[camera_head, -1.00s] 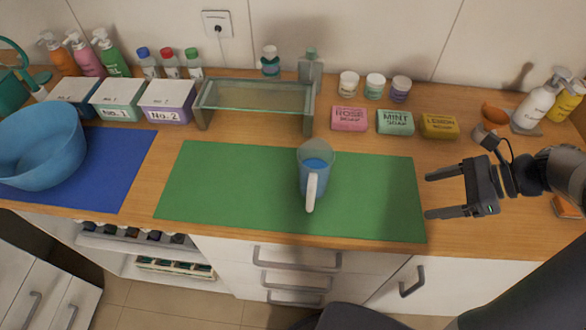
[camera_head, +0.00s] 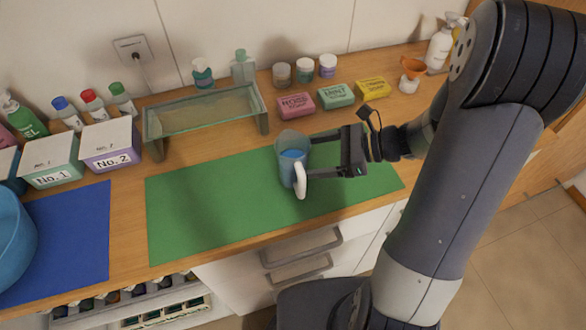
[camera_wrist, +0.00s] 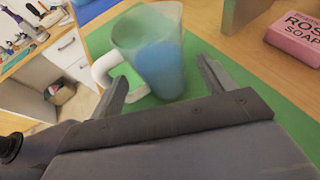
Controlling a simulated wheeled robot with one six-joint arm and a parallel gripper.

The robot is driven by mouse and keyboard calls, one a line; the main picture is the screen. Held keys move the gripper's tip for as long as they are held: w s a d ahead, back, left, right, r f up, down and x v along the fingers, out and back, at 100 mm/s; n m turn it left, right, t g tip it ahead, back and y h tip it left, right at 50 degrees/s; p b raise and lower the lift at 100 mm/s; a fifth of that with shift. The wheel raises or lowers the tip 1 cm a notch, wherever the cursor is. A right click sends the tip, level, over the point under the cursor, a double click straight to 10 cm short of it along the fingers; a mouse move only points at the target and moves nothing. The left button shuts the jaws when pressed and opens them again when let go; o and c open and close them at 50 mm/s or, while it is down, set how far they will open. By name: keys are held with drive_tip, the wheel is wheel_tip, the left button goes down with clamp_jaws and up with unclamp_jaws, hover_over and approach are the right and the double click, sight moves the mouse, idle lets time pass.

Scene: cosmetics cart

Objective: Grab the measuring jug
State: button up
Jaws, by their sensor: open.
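The measuring jug (camera_head: 291,158) is a clear cup with blue contents and a white handle, standing upright on the green mat (camera_head: 200,215). Its handle points toward the front edge of the counter. My gripper (camera_head: 312,158) is open at the jug's right side, its fingers reaching toward the jug. In the wrist view the jug (camera_wrist: 153,50) stands just ahead of my gripper (camera_wrist: 163,82), between the two open fingers, with the white handle near the left finger. I cannot tell whether any finger touches the jug.
A glass shelf stand (camera_head: 205,110) is behind the mat. Rose (camera_head: 296,104), mint (camera_head: 335,95) and lemon (camera_head: 372,88) soaps lie at the back right. A blue mat (camera_head: 70,240) with a blue bowl (camera_head: 12,245) is at left. The green mat's left part is clear.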

sight(296, 160)
drive_tip(key=shift+s+p+x, duration=0.2)
drive_tip(key=shift+p+x, duration=0.35)
drive_tip(key=shift+x, duration=2.2)
drive_tip(key=c, duration=1)
